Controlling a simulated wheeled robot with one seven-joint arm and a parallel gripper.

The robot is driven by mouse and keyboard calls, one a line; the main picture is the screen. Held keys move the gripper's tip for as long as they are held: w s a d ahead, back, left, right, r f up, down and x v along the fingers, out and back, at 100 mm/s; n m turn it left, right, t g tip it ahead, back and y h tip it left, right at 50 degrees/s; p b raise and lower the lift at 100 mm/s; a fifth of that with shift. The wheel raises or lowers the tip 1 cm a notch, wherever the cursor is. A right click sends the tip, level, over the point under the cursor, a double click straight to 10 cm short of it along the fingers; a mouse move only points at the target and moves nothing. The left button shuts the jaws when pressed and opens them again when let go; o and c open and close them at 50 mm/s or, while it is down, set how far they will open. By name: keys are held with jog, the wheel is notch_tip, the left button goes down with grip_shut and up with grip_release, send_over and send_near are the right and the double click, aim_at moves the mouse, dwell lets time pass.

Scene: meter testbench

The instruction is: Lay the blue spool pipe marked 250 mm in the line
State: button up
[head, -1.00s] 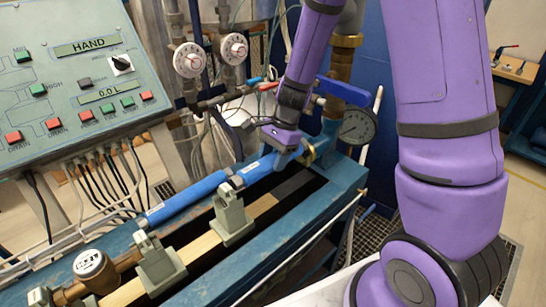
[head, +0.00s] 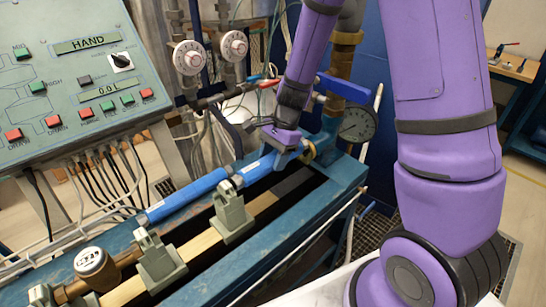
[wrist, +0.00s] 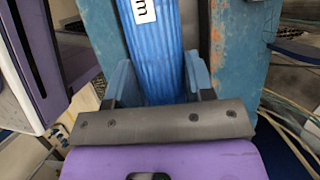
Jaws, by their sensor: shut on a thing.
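A blue spool pipe (head: 262,169) with a white label lies along the bench toward its far end. My gripper (head: 284,148) is shut on its far part. In the wrist view the ribbed blue pipe (wrist: 155,55) runs between the two blue-grey fingers (wrist: 158,88). Only an "m" of its label shows there, so I cannot read the length. A second blue length (head: 188,195) lies nearly in line with it, nearer the meter. I cannot tell whether the two ends touch. The far end of the held pipe is hidden by my gripper.
Two grey clamp supports (head: 231,218) (head: 160,266) stand on the teal bench (head: 299,232). A round-capped meter (head: 91,264) is at the lower left. A pressure gauge (head: 356,125) and blue-handled valve (head: 344,90) stand close beyond my gripper. The control panel (head: 70,75) is upper left.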

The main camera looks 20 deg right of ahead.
jog(key=shift+f, duration=0.2)
jog(key=shift+f, duration=1.15)
jog(key=shift+f, duration=0.35)
dwell(0.6)
jog(key=o, duration=1.4)
jog(key=shift+r, duration=4.85)
